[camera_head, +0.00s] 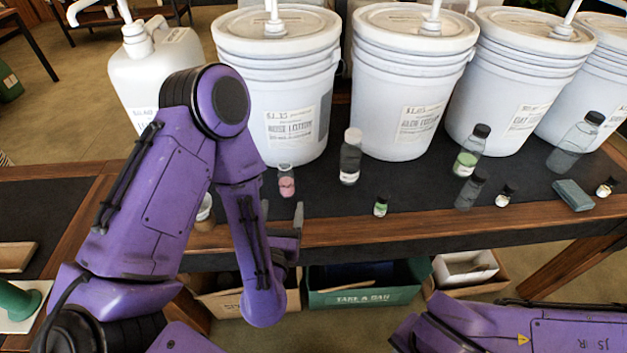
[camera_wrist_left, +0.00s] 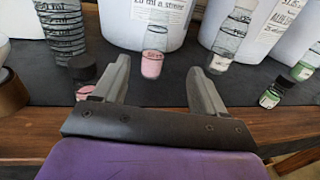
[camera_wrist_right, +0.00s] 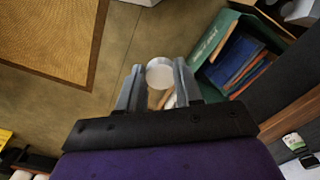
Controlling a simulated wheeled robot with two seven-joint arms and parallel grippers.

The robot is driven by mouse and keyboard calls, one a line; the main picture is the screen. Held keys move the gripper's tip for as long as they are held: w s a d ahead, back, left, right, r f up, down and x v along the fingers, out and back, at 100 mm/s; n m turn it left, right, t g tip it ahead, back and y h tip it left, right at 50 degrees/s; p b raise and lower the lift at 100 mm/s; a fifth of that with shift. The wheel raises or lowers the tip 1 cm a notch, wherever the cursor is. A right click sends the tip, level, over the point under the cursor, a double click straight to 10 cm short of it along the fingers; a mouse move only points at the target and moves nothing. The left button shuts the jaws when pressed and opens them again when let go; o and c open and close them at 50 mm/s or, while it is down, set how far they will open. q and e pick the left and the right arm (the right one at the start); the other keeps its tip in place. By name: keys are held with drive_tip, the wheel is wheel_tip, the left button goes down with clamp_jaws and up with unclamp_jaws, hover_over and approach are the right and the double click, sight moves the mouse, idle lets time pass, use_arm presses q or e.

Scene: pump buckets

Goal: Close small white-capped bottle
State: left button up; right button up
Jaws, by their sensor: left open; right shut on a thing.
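A small clear bottle with pink contents (camera_head: 287,186) stands on the dark table mat, and it also shows in the left wrist view (camera_wrist_left: 152,64). I cannot tell whether its top is open. My left gripper (camera_head: 282,212) is open and empty at the table's front edge, in front of this bottle. In the left wrist view the bottle shows between the fingertips (camera_wrist_left: 158,66), beyond them. My right gripper (camera_wrist_right: 159,74) is shut on a round white cap (camera_wrist_right: 160,66), above the floor. The right gripper is outside the head view.
Large white pump buckets (camera_head: 280,85) line the back. A small dark-capped bottle (camera_wrist_left: 84,77) is beside my left finger. A green crate (camera_head: 370,295) is below.

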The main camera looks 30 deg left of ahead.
sight(287, 180)
use_arm(q)
drive_tip(key=shift+w+a+f+b, duration=0.25)
drive_tip(key=shift+w+f+b, duration=0.1)
drive_tip(key=shift+w+b, duration=0.1)
use_arm(e)
drive_tip(key=shift+f, duration=0.6)
use_arm(q)
drive_tip(key=shift+w+a+r+b, duration=0.3)
drive_tip(key=shift+w+b, duration=0.05)
use_arm(e)
drive_tip(key=shift+f, duration=0.4)
use_arm(q)
drive_tip(key=b+x, duration=0.2)
drive_tip(key=shift+f+b, duration=0.15)
drive_tip(key=shift+b, duration=0.15)
drive_tip(key=shift+w+a+r, duration=0.15)
drive_tip(key=shift+w+a, duration=0.05)
drive_tip(key=shift+w, duration=0.3)
drive_tip(key=shift+w+a+r, duration=0.1)
drive_tip(key=shift+w+a, duration=0.1)
drive_tip(key=shift+w, duration=0.3)
drive_tip(key=shift+w+a, duration=0.1)
drive_tip(key=shift+w, duration=0.1)
use_arm(e)
wheel_tip(287, 180, down, 2)
drive_tip(key=shift+f, duration=0.2)
